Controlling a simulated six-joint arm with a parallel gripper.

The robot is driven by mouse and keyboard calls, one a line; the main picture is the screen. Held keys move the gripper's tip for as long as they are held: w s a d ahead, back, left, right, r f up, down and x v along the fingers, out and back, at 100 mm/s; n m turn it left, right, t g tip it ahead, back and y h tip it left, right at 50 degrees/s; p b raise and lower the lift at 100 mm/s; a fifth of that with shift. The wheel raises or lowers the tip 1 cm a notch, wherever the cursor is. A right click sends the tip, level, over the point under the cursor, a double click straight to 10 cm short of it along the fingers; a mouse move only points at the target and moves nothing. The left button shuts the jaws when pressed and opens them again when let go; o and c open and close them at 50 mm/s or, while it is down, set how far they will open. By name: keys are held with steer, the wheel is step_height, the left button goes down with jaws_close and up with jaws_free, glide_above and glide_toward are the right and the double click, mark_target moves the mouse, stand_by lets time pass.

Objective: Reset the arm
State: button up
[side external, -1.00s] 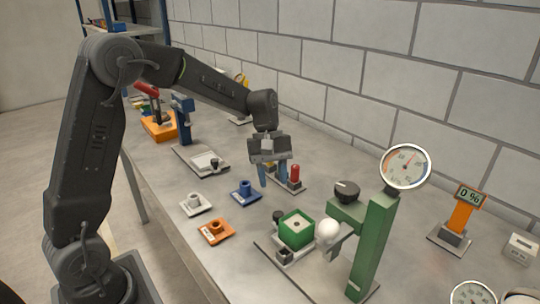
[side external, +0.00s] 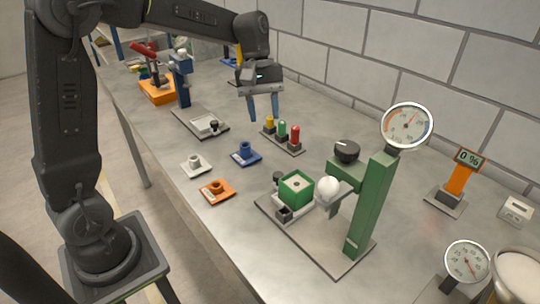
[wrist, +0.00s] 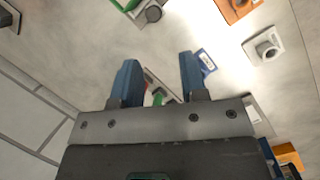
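My gripper (side external: 263,117) hangs in the air above the bench, just behind and left of a plate (side external: 294,147) with yellow (side external: 270,122), green (side external: 282,129) and red (side external: 295,135) upright pegs. Its two blue fingers are apart with nothing held between them. In the wrist view my gripper (wrist: 158,75) also shows spread fingers; the green peg (wrist: 158,98) shows beyond the gap, and the rest of that plate is partly hidden by the fingers and gripper body.
A green press-like stand (side external: 370,210) with a round gauge (side external: 407,125) rises at the right. Blue (side external: 245,154), white (side external: 196,166) and orange (side external: 217,191) socket plates lie at centre left. An orange base (side external: 158,90) stands farther back. A block wall (side external: 440,60) borders the bench.

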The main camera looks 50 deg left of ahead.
steer(key=s+d+m+t+y, duration=0.1)
steer(key=s+d+m+t, duration=0.1)
steer(key=s+m, duration=0.3)
steer(key=s+d+r+m+t+y, duration=0.1)
steer(key=s+m+t, duration=0.3)
steer(key=s, duration=1)
steer(key=shift+s+d+r+m+y, duration=0.15)
steer(key=shift+d+m+y, duration=0.5)
steer(key=shift+m, duration=0.35)
